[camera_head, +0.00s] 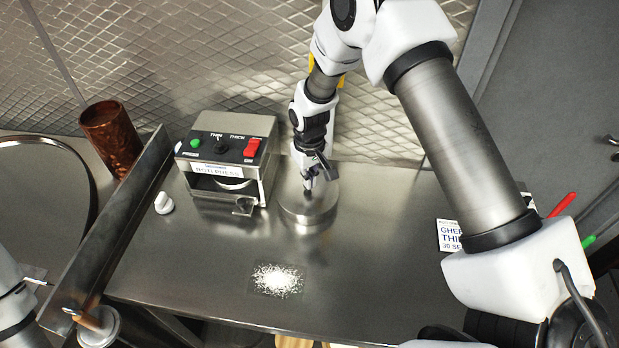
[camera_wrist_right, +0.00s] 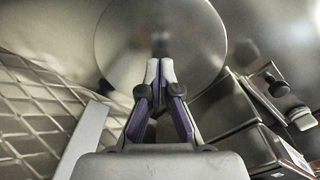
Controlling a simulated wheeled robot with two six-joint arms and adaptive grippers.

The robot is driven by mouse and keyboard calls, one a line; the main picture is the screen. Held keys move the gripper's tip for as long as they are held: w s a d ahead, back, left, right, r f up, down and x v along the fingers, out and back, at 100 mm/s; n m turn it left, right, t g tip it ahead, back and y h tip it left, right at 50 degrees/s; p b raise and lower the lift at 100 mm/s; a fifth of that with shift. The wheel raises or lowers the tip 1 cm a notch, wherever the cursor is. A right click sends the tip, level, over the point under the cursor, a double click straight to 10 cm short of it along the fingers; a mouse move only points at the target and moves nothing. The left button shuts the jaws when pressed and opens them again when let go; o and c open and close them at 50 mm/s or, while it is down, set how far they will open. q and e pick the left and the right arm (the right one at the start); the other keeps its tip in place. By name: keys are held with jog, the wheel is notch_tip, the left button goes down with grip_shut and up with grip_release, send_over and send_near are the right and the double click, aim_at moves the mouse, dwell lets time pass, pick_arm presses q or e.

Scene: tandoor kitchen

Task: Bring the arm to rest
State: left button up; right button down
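My right arm comes in from the right in the head view and reaches over the counter. Its gripper (camera_head: 314,182) points down at a round steel tin (camera_head: 308,212) beside the press machine. In the right wrist view the two fingers (camera_wrist_right: 160,66) are close together, with only a thin gap and nothing seen between them. The tin's round top (camera_wrist_right: 199,40) lies beyond the fingertips; I cannot tell whether they touch it.
The press machine (camera_head: 225,160) stands just left of the right gripper. A copper cup (camera_head: 111,138) and an upright metal divider (camera_head: 115,235) are further left. White flour (camera_head: 277,281) lies at the front. A printed card (camera_head: 449,236) lies right, partly behind my arm.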

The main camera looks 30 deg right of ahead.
jog(key=shift+r+p, duration=2.7)
jog(key=shift+r, duration=0.9)
jog(key=shift+f, duration=0.1)
